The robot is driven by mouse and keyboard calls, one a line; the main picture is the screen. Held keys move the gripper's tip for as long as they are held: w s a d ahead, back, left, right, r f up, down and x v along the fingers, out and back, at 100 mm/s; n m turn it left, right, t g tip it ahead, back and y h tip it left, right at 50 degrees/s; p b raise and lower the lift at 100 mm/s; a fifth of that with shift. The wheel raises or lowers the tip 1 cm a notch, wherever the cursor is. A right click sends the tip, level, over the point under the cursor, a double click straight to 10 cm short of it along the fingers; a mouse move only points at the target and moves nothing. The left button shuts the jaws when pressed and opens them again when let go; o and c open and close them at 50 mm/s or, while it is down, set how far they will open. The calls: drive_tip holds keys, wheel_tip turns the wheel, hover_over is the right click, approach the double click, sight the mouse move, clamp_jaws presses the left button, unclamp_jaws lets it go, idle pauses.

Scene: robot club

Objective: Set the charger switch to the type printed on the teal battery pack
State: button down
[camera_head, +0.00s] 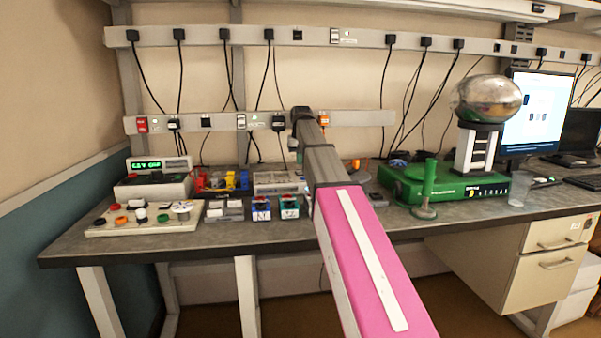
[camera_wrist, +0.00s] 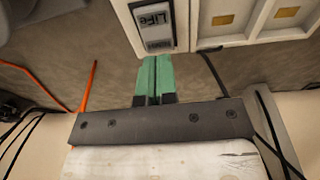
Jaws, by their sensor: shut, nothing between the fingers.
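The teal battery pack (camera_head: 289,207) stands at the front edge of the bench beside a blue pack (camera_head: 261,208); its print is too small to read. A pale box, seemingly the charger (camera_head: 277,183), sits behind them, partly hidden by my arm. In the wrist view a pale housing (camera_wrist: 235,42) with gold-coloured pads holds a grey panel marked "LiFe" (camera_wrist: 157,22); I cannot tell whether this is the switch. My gripper (camera_wrist: 153,64) is shut and empty, its green fingertips close below that panel. Contact cannot be told. In the head view the fingertips are not clearly visible.
A control board with knobs (camera_head: 110,224) and a meter with green digits (camera_head: 152,184) stand at the left. A green machine (camera_head: 460,186) with a metal globe stands at the right, with a clear cup (camera_head: 520,188) beside it. Cables hang along the wall.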

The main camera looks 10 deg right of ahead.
sight(300, 170)
drive_tip(key=shift+f, duration=1.15)
idle(0.8)
drive_tip(key=shift+r, duration=0.1)
drive_tip(key=shift+r, duration=3.45)
